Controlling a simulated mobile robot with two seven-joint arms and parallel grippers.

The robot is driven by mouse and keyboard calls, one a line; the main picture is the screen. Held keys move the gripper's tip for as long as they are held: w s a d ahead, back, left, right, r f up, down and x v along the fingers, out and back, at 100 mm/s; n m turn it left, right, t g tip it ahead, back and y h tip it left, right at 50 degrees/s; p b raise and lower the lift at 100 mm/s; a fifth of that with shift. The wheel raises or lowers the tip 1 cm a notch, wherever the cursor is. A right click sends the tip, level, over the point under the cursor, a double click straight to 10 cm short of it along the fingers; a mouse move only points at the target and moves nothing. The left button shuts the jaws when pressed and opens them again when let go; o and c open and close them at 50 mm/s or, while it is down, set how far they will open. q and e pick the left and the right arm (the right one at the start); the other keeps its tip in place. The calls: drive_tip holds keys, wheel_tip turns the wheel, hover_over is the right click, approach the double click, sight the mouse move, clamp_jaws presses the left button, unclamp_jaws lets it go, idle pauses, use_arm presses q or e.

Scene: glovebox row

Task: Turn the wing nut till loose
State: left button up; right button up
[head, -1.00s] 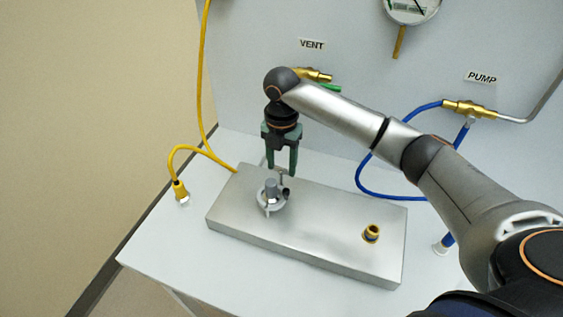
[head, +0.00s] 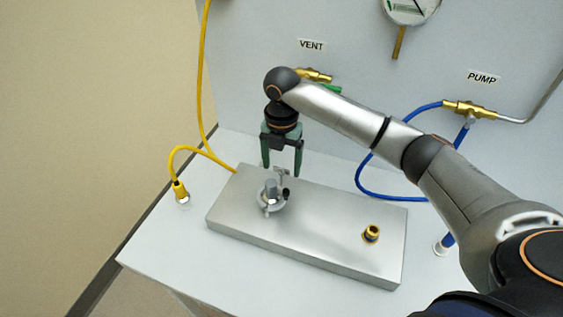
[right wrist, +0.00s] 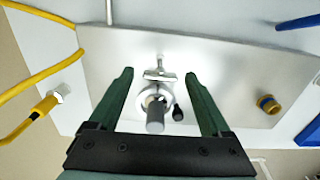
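The wing nut (head: 282,172) is a small grey metal piece with flat wings on the far side of a round clamp (head: 271,198) on the steel block. In the right wrist view the wing nut (right wrist: 158,74) lies between and beyond the fingertips, at the far rim of the clamp (right wrist: 146,100). My right gripper (head: 282,171) points down over it with its green fingers spread apart, one on each side. It is open, with no finger visibly touching the nut. My left gripper is not in view.
The steel block (head: 330,235) stands on a white bench (head: 165,245). A brass fitting (head: 371,233) rises from its right part. A yellow cable (head: 186,149) runs at the left, a blue hose (head: 371,187) behind at the right.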

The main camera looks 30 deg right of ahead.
wheel_tip(320, 180, up, 12)
drive_tip(key=shift+r, duration=0.25)
idle(0.5)
idle(0.7)
